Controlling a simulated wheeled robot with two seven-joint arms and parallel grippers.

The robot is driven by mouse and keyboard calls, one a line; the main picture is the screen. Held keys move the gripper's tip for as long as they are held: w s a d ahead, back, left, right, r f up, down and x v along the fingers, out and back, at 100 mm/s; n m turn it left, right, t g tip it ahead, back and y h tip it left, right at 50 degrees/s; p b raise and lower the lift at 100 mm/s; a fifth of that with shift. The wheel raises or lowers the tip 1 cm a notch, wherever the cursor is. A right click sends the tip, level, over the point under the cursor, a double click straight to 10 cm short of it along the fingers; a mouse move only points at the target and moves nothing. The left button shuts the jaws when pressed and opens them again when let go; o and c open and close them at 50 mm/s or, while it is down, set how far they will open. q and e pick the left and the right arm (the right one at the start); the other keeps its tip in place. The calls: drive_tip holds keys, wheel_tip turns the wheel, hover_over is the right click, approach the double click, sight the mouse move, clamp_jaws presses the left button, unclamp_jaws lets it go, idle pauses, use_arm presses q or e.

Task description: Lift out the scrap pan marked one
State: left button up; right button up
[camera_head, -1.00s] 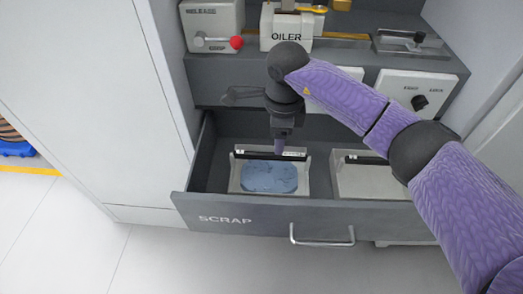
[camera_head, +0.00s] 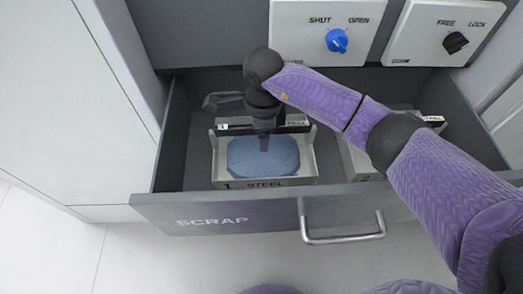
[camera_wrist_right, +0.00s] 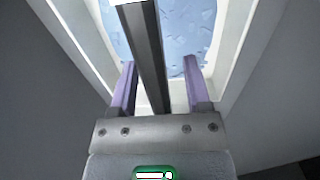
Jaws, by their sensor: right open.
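The scrap pan marked one (camera_head: 300,181) is a pale tray labelled "1 STEEL" in the open drawer, with a blue speckled mass (camera_head: 245,158) inside. A dark bar handle (camera_head: 292,127) crosses above it, and its middle is hidden by my right gripper. My right gripper (camera_head: 264,146) points down over the pan. In the right wrist view my right gripper (camera_wrist_right: 160,68) is open, with a purple finger on each side of the dark bar (camera_wrist_right: 147,50). The pan's pale wall also shows there (camera_wrist_right: 72,45). My left gripper is not in view.
The SCRAP drawer (camera_head: 160,212) has a metal pull (camera_head: 343,239) at its front. A second pale pan (camera_head: 362,166) sits to the right, partly behind my arm. Panels with a blue knob (camera_head: 337,41) and a black knob (camera_head: 455,42) stand above the drawer.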

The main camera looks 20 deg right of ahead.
drive_tip(key=shift+r, duration=0.15)
clamp_jaws()
idle(0.9)
idle(0.4)
